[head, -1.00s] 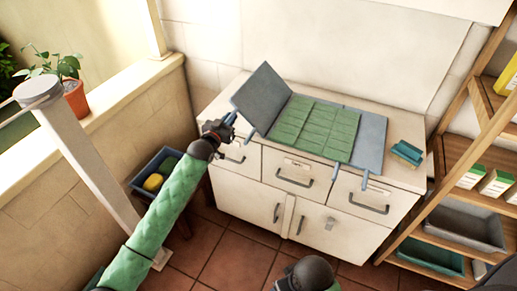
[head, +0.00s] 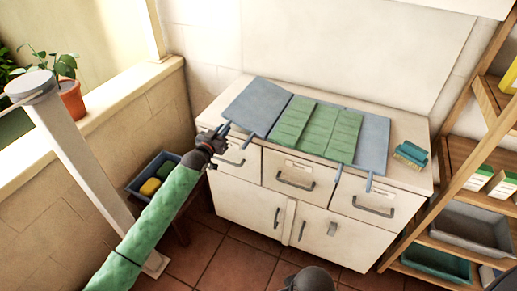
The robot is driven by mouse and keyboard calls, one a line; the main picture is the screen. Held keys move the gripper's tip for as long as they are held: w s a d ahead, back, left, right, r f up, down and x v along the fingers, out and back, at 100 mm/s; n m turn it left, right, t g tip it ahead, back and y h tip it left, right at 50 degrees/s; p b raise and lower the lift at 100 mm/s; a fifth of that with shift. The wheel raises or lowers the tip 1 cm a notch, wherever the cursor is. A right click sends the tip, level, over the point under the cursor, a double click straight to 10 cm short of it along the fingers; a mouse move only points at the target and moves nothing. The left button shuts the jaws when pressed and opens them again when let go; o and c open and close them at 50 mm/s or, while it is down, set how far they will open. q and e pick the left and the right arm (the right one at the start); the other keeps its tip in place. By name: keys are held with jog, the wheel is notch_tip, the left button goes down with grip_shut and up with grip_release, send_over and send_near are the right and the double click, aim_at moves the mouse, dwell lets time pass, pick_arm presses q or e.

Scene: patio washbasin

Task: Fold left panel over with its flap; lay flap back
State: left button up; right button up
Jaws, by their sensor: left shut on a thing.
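A grey-blue folding mat lies on the white cabinet top. Its left panel (head: 258,103) lies nearly flat, opened out to the left, its front left corner at my left gripper (head: 226,129). This gripper is shut on a small blue tab at that corner. Green quilted sections (head: 318,128) cover the middle of the mat. The right panel (head: 373,141) lies flat and plain grey-blue. Small blue tabs hang over the cabinet's front edge, one of them below the right panel (head: 369,184).
Teal sponge-like blocks (head: 411,154) sit on the cabinet top, right of the mat. A wooden shelf rack (head: 487,128) stands close on the right. A white post (head: 85,165) and a crate with yellow and green items (head: 136,187) are at left.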

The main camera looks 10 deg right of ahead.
pick_arm(q)
notch_tip(320, 180, down, 4)
jog(key=shift+w+a+f+b, duration=0.1)
jog(key=shift+a+b, duration=0.05)
jog(key=shift+b, duration=0.95)
jog(key=o, duration=1.7)
jog(key=shift+o, duration=0.2)
jog(key=r+p+v, duration=0.2)
jog(key=p+v, duration=0.4)
jog(key=v, duration=0.5)
jog(key=shift+f, duration=0.1)
